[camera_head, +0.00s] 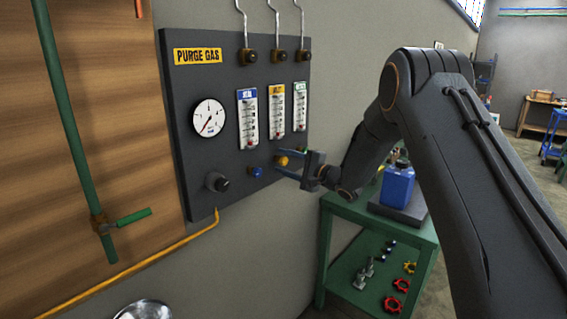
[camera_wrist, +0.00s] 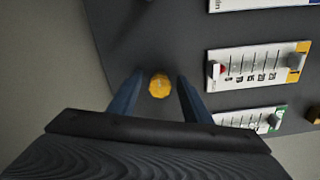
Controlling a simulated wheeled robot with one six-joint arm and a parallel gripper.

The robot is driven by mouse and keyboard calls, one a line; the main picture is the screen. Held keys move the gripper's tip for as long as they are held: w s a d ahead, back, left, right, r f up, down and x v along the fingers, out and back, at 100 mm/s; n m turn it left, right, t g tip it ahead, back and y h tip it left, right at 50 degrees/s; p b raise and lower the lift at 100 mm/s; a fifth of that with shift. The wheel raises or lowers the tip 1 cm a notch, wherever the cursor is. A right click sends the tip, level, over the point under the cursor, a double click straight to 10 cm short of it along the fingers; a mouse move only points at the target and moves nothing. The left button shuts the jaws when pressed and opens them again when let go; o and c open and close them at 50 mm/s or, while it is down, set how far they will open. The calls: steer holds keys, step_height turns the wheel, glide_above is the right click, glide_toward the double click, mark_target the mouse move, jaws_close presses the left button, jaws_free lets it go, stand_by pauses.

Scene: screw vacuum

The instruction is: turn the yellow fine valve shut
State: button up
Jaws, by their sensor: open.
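The yellow fine valve (camera_head: 282,161) is a small round knob low on the dark purge gas panel (camera_head: 190,110), below the flowmeter with the yellow label. In the wrist view the yellow valve (camera_wrist: 159,85) lies between the two blue fingers of my gripper (camera_wrist: 157,90), with a gap visible on each side. My gripper (camera_head: 283,164) is open at the panel, its fingers pointing toward it. I cannot tell how deep the knob sits between the fingertips.
A blue knob (camera_head: 257,172) sits just left of my gripper. A black knob (camera_head: 217,182) and a pressure gauge (camera_head: 209,118) are farther left. Three flowmeters are above. A green bench (camera_head: 326,245) with a blue container (camera_head: 397,186) stands right, below my arm.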

steer(key=b+v, duration=0.2)
steer(key=v, duration=0.5)
steer(key=shift+s+d, duration=0.15)
steer(key=shift+d, duration=0.05)
steer(key=s+d+f+n+g+h, duration=0.1)
steer(key=s+d+f+n+h, duration=0.15)
steer(key=s+d+h, duration=0.45)
steer(key=s+d+f+n+h, duration=0.2)
steer(key=s+d+f+h, duration=0.3)
steer(key=d, duration=0.3)
steer(key=s+d+f+n+g, duration=0.1)
steer(key=s+n+g, duration=0.1)
steer(key=s, duration=0.7)
steer(key=s+f+n+g+h, duration=0.1)
steer(key=s+f+n+g, duration=0.1)
steer(key=s, duration=0.8)
steer(key=s+d+f+n+g+h+b, duration=0.1)
steer(key=s+g, duration=0.3)
steer(key=s, duration=0.5)
steer(key=shift+s+d+f+n+g, duration=0.3)
steer(key=shift+s+d+n, duration=0.1)
steer(key=shift+n, duration=0.25)
